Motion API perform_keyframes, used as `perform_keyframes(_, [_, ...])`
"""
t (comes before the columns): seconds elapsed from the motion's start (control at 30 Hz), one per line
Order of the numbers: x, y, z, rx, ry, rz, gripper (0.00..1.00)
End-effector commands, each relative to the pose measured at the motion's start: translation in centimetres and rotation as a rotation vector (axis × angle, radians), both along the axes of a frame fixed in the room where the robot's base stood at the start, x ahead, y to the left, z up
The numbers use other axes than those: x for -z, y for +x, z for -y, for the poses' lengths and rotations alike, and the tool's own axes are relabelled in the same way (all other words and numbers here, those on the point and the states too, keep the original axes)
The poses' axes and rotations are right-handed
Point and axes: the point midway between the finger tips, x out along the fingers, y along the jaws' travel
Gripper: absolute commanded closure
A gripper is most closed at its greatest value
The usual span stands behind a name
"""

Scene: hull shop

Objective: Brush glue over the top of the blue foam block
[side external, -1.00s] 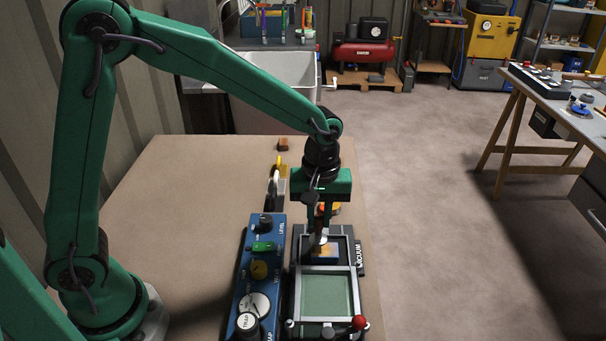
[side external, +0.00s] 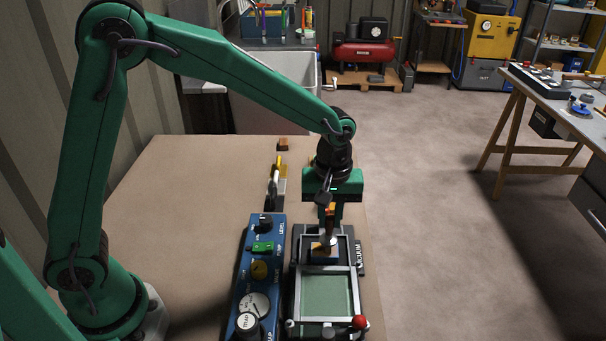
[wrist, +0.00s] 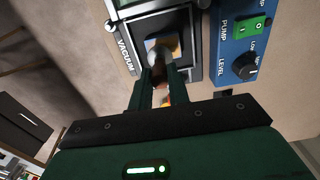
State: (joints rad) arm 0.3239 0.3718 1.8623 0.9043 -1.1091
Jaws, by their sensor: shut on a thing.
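The blue foam block (side external: 323,256) lies inside the black frame at the far end of the vacuum table, with a tan-yellow patch showing on its top. My gripper (side external: 329,226) is above it, pointing down, shut on a brush (side external: 327,241). The brush's lower end is at the block's top; I cannot tell whether it touches. In the wrist view, my gripper (wrist: 163,76) holds the brush (wrist: 160,60) over the block (wrist: 179,42), hiding part of its top.
A blue control panel (side external: 262,270) with knobs and a green switch stands left of the vacuum table. A framed green pad (side external: 326,294) with a red-knobbed lever (side external: 359,322) is in front. Small tools (side external: 277,182) stand behind. The bench's left side is clear.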

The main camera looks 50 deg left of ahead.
Motion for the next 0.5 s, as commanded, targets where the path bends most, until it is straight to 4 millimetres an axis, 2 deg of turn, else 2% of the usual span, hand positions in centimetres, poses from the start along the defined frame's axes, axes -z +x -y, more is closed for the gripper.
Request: perform_keyframes(0.5, [0.03,0.43,0.45,0.001,0.001,-0.001,1.0])
